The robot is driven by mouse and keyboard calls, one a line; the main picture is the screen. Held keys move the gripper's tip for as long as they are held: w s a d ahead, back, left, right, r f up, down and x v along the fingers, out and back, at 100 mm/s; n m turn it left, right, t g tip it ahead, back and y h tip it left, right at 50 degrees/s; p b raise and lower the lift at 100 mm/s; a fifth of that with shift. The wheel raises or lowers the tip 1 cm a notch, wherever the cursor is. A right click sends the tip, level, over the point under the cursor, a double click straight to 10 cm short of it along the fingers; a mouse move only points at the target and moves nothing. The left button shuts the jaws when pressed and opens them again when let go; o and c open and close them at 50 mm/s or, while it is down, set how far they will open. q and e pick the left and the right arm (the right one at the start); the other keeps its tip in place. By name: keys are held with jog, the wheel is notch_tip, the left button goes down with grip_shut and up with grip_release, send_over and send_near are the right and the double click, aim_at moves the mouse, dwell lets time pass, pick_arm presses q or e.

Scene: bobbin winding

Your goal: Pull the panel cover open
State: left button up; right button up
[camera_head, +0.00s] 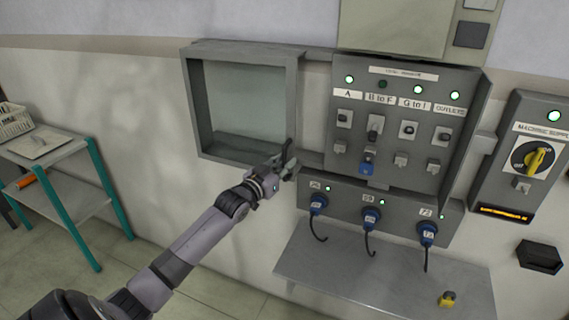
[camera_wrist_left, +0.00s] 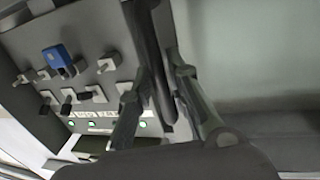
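The panel cover (camera_head: 297,103) is a grey box-like frame with a clear pane, left of the switch panel (camera_head: 390,180). The switches beside it are exposed. My left gripper (camera_head: 287,160) is at the cover's lower right corner. In the left wrist view its two fingers (camera_wrist_left: 155,88) stand apart, one on each side of a dark upright edge (camera_wrist_left: 148,50). Small gaps seem to show beside this edge, and firm contact cannot be seen. The pane (camera_wrist_left: 250,50) fills the right of that view, the switches the left. My right gripper is out of view.
Below the panel are several blue plugs (camera_head: 371,217) with hanging cables and a grey shelf (camera_head: 350,275) with a yellow padlock (camera_head: 447,299). A teal-legged rack (camera_head: 75,200) stands at left.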

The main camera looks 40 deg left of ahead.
pick_arm(q)
jog(key=shift+o, duration=1.3)
jog(key=shift+s, duration=0.35)
jog(key=s, duration=1.1)
jog(key=shift+s+d, duration=0.15)
jog(key=shift+d, duration=0.1)
